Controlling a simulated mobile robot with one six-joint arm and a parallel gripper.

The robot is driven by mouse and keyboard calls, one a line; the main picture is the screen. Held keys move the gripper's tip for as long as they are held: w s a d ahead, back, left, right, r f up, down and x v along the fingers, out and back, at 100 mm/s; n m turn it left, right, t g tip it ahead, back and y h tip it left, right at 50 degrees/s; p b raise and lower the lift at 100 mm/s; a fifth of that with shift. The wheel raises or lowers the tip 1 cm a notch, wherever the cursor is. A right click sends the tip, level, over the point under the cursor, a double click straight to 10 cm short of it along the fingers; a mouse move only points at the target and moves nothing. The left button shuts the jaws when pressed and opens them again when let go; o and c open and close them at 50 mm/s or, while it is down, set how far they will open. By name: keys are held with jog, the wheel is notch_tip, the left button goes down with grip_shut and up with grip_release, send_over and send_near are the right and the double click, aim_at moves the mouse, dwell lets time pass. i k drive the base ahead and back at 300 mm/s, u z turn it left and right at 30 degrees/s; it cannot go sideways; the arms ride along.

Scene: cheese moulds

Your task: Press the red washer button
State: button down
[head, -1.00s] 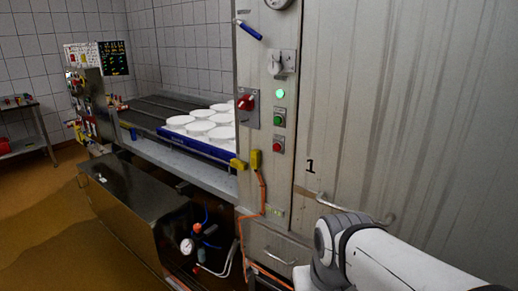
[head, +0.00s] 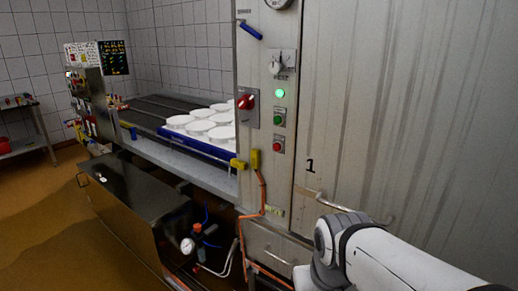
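A small red button (head: 278,144) sits in a grey square housing on the narrow metal panel left of the large door. A green button (head: 279,117) is directly above it, and a lit green lamp (head: 280,93) is above that. A larger red rotary switch (head: 246,102) is on the panel's left side. My white arm shows at the lower right, in front of the door and apart from the buttons. My gripper is not visible.
The big metal door (head: 420,110) marked 1 has a handle at its lower left. A conveyor with white round moulds (head: 203,122) on a blue tray stands left of the panel. An orange cable (head: 262,190) hangs below the yellow connectors (head: 254,159). The air before the buttons looks clear.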

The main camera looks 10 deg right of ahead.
aim_at(276, 147)
jog(key=z, duration=1.45)
jog(key=k, duration=1.2)
jog(key=u, duration=1.6)
jog(key=i, duration=1.5)
jog(key=u, duration=0.05)
